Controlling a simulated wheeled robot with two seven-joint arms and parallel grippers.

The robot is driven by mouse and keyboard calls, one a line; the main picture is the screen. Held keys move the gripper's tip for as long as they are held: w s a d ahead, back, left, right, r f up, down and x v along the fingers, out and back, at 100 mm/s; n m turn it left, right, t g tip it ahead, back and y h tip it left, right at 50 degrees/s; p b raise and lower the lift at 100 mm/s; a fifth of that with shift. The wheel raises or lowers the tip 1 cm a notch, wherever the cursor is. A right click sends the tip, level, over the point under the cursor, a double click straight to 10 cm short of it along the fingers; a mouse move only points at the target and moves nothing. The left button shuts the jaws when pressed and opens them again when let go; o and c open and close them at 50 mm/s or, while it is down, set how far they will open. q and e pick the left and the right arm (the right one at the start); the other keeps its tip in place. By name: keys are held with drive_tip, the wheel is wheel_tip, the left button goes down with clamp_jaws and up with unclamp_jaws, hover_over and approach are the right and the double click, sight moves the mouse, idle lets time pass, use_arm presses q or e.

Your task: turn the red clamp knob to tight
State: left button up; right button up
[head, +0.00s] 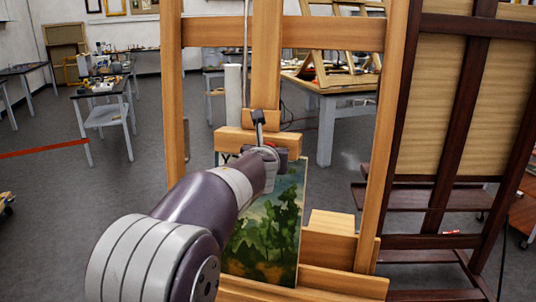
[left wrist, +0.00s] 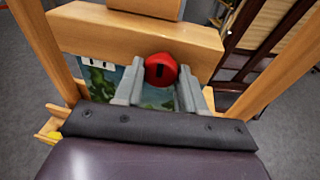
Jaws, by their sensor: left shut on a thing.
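The red clamp knob (left wrist: 161,69) shows in the left wrist view, round with a dark, nearly upright mark on its face. It sits in front of the wooden clamp bar (left wrist: 105,30) of the easel. My left gripper (left wrist: 159,80) has one grey finger on each side of the knob and is shut on it. A green landscape painting (head: 268,235) stands below the bar. My right gripper is in neither view.
The light wooden easel's uprights (head: 172,95) (head: 383,150) stand on either side of my left arm. A dark easel (head: 440,130) is close on the right. Work tables (head: 330,95) stand behind. Open floor (head: 70,220) lies to the left.

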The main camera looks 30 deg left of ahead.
use_arm(q)
drive_tip(key=shift+r, duration=0.1)
drive_tip(key=o, duration=1)
drive_tip(key=shift+o, duration=0.2)
drive_tip(key=p+v, duration=0.1)
drive_tip(key=v, duration=1.1)
drive_tip(key=shift+s, duration=0.3)
drive_tip(key=shift+d, duration=0.15)
